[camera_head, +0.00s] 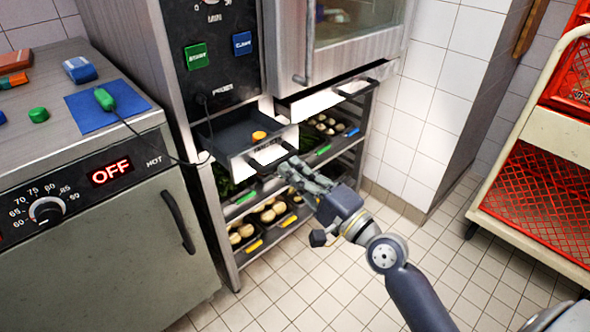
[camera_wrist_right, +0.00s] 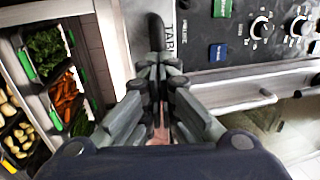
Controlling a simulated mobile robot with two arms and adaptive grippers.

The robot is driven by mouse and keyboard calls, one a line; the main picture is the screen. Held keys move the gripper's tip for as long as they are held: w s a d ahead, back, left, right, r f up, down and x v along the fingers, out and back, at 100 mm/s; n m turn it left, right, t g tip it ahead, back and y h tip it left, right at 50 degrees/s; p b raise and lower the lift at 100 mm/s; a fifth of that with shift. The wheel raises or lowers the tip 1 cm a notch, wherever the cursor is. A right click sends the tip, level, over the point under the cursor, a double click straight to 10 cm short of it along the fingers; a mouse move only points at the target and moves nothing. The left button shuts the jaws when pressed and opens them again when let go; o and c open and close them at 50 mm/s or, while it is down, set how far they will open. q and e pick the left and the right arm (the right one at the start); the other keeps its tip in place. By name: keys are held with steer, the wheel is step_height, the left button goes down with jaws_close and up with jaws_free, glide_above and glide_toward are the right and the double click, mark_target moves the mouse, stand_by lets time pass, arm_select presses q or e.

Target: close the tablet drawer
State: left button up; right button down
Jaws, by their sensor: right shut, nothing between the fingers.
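The tablet drawer (camera_head: 226,141) is pulled out under the oven's control panel, its dark tray showing with an orange round tablet (camera_head: 259,135) inside. Its white front (camera_head: 238,168) has a dark handle. In the right wrist view the front shows part of a label reading "TABL" (camera_wrist_right: 168,38), with the black handle (camera_wrist_right: 157,28) beside it. My right gripper (camera_head: 286,168) is shut and empty, its fingertips close to the drawer front and handle. I cannot tell whether they touch it. The wrist view also shows the closed fingers (camera_wrist_right: 160,72). My left gripper is not in view.
A second drawer (camera_head: 312,104) is open to the right, below the oven door. Beneath is a rack of vegetable trays (camera_head: 270,213). A warming cabinet (camera_head: 110,250) stands left, with a green probe (camera_head: 104,99) whose cable runs near the drawer. A red crate trolley (camera_head: 545,200) stands right.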

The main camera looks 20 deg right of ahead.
mark_target(271, 153)
steer(key=x, duration=0.2)
steer(key=p+x, duration=0.1)
steer(key=x, duration=0.1)
steer(key=f+x, duration=0.1)
steer(key=x, duration=0.2)
steer(key=shift+w+d, duration=0.1)
steer(key=x, duration=0.2)
steer(key=f+x, duration=0.1)
steer(key=x, duration=0.4)
steer(key=shift+w+f, duration=0.2)
steer(key=shift+w, duration=0.1)
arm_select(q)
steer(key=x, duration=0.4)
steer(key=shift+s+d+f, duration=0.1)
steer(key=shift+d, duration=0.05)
arm_select(e)
steer(key=shift+r, duration=0.2)
steer(key=shift+r, duration=0.1)
